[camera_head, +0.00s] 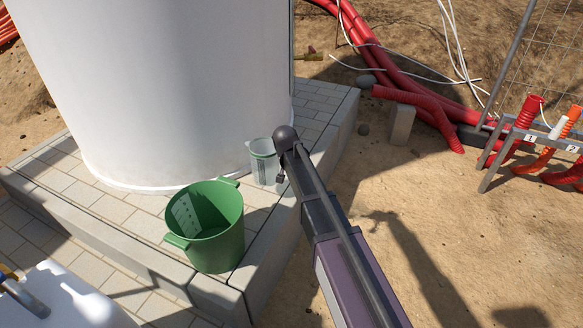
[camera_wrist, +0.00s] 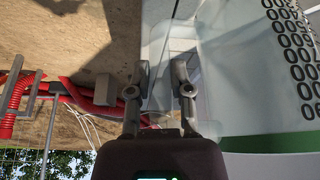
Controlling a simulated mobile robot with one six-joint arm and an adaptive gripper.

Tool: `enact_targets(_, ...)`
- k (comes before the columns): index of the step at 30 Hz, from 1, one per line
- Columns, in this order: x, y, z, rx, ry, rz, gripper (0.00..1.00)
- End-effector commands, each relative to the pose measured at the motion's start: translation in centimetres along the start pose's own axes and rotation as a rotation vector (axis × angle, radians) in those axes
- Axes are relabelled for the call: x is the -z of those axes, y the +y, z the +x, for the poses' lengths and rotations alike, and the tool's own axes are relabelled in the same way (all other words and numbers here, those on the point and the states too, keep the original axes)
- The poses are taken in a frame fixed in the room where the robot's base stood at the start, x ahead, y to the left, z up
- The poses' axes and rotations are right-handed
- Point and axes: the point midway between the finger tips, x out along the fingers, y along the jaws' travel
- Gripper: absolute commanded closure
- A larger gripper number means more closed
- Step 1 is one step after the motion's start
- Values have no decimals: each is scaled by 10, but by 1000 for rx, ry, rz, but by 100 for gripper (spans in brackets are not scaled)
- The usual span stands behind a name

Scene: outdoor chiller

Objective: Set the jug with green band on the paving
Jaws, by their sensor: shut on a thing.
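The jug with green band (camera_head: 262,164) is a pale, see-through measuring jug. My gripper (camera_wrist: 161,78) is at the jug's right side in the head view, with the fingers mostly hidden by my arm.
A green bucket (camera_head: 207,232) stands close to the jug, near the paving's edge. A big white tank (camera_head: 180,85) rises behind them. Red pipes (camera_head: 420,85) and a barrier (camera_head: 530,140) are at the right. Bare ground (camera_head: 450,220) lies below the paved step.

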Motion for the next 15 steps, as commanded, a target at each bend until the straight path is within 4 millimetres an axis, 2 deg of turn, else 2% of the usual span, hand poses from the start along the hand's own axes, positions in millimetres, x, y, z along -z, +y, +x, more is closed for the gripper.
enact_targets(8,1,0,-1,0,0,0,100)
enact_targets(15,8,0,-18,0,0,0,100)
